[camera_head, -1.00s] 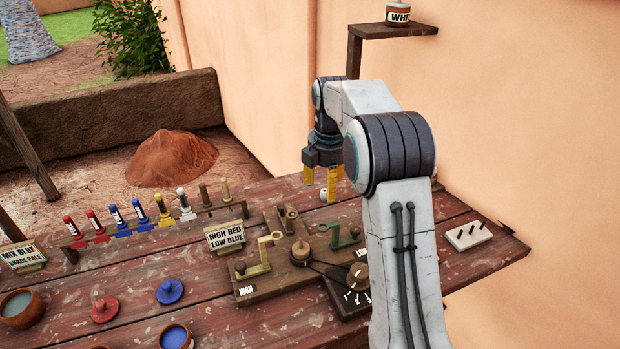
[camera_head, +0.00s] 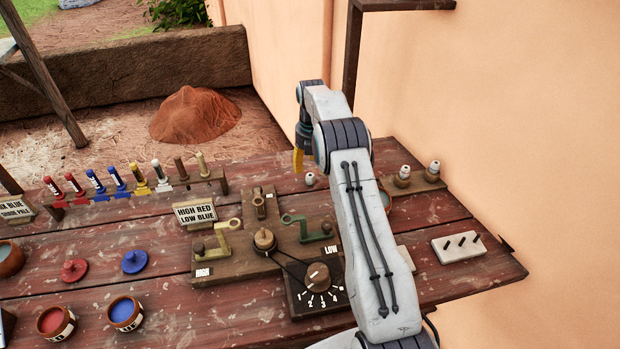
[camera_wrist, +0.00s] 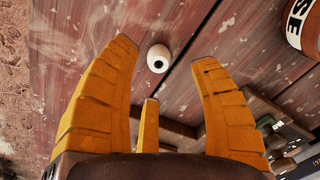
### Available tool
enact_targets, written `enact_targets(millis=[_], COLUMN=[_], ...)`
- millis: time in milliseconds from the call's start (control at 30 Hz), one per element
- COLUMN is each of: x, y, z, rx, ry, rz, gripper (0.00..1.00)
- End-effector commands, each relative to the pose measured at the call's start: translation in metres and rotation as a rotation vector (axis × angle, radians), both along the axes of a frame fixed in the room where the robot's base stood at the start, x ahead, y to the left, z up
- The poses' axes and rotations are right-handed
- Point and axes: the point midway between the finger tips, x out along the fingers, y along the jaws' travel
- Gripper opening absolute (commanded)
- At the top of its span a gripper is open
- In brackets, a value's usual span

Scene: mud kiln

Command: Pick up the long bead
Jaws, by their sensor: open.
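A small pale bead (camera_head: 310,180) with a dark hole stands on the red plank table near its back edge. In the wrist view the same bead (camera_wrist: 158,57) is seen nearly end-on, so I cannot judge its length. Two more white beads, one (camera_head: 404,171) and another (camera_head: 434,166), sit on a wooden stand to the right. I cannot tell for sure which is the long one. My gripper (camera_head: 298,162) is open and empty, its yellow fingers above the table just left of the near bead. In the wrist view the bead lies between the fingertips (camera_wrist: 165,54), below them.
A white block with black pegs (camera_head: 460,246) stands at the right. The wooden crank board (camera_head: 215,268) and dial (camera_head: 318,277) lie in front. A rack of coloured tubes (camera_head: 120,194) stands left. A labelled jar (camera_wrist: 306,30) is at the wrist view's corner. The wall is behind.

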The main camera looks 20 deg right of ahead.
Motion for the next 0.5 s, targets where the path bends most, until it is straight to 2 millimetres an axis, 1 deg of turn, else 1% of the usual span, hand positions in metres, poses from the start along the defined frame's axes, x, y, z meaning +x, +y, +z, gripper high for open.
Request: enact_targets(millis=[300,500], x=[0.000,0.000], y=[0.005,0.004], z=[-0.035,-0.049], rx=[0.001,0.000], ry=[0.004,0.001], rz=[-0.001,-0.001], gripper=[0.56,0.56])
